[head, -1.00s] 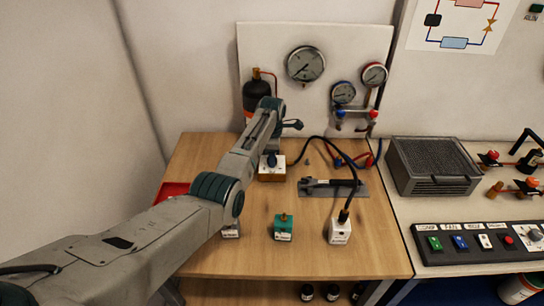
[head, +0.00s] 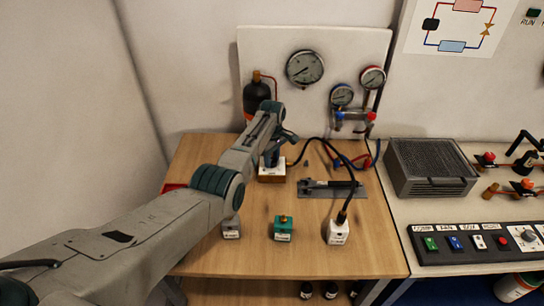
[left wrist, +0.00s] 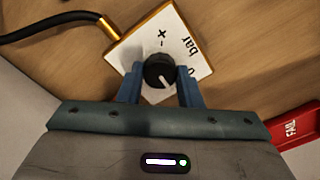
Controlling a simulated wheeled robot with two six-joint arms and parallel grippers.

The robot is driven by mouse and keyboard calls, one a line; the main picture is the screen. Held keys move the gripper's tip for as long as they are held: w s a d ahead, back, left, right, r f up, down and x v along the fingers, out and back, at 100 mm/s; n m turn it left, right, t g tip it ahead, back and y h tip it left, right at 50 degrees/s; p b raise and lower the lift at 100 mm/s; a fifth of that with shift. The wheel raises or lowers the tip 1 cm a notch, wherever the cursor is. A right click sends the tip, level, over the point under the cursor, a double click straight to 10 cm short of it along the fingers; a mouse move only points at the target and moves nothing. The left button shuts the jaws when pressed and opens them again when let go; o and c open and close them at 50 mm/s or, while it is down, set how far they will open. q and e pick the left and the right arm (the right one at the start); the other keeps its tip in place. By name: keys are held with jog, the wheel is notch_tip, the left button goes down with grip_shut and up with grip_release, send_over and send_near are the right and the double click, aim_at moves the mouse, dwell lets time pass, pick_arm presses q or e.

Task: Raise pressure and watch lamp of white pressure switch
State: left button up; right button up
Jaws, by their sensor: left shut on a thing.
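My left gripper (left wrist: 160,78) is shut on the black knob (left wrist: 159,68) of a white regulator box marked "bar", plus and minus (left wrist: 187,38). In the head view this box (head: 270,176) stands at the back of the wooden table, partly under my left gripper (head: 271,158). The white pressure switch (head: 338,234) stands at the table's front right with a black hose (head: 352,185) on top. I cannot make out a lit lamp on it. The large gauge (head: 305,67) hangs on the white panel; its reading is too small to tell. My right gripper is out of view.
A green switch (head: 283,232) and a grey one (head: 231,229) stand left of the white switch. A dark tool lies on a grey mat (head: 350,193). A red tray marked FAIL (left wrist: 299,124) is at the left. A control panel (head: 480,241) is at the right.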

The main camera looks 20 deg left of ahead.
pick_arm(q)
jog(key=m+p, duration=0.1)
jog(key=m, duration=0.5)
jog(key=shift+r, duration=0.1)
jog(key=m, duration=0.7)
jog(key=shift+m+p, duration=0.3)
jog(key=shift+m, duration=0.1)
jog(key=m, duration=0.7)
jog(key=shift+d, duration=0.1)
jog(key=m, duration=0.3)
jog(key=shift+m+p, duration=0.3)
jog(key=shift+m, duration=2)
jog(key=o, duration=1)
